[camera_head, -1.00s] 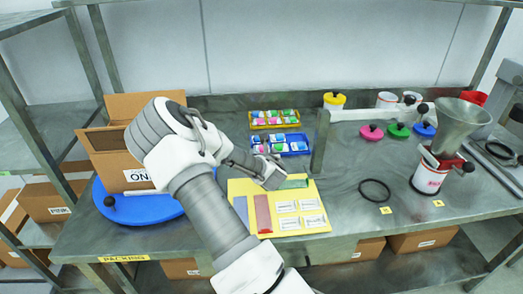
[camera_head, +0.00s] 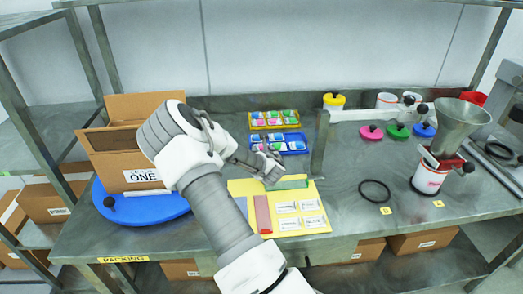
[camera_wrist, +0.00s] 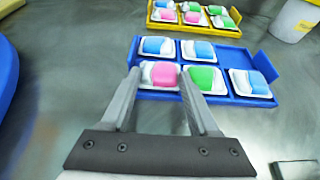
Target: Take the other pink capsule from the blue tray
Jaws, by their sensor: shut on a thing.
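The blue tray (camera_head: 297,137) stands near the back of the bench, left of a grey post. In the wrist view, the tray (camera_wrist: 236,53) has two blue capsules (camera_wrist: 157,46) in its back row. A green capsule (camera_wrist: 203,78) and a blue one (camera_wrist: 250,83) show in its front row. The pink capsule (camera_wrist: 163,75), in a white holder, is at the front row's left end. My gripper (camera_wrist: 161,74) is shut on the pink capsule, one finger on each side. I cannot tell whether it is lifted. In the head view, my gripper (camera_head: 270,152) is at the tray's near edge.
A yellow tray (camera_head: 252,127) of capsules stands behind the blue one. A yellow board (camera_head: 240,186) with coloured strips and cards lies in front. A cardboard box (camera_head: 115,160) on a blue disc (camera_head: 150,207) stands left. A grey post (camera_head: 320,145) rises close on the right.

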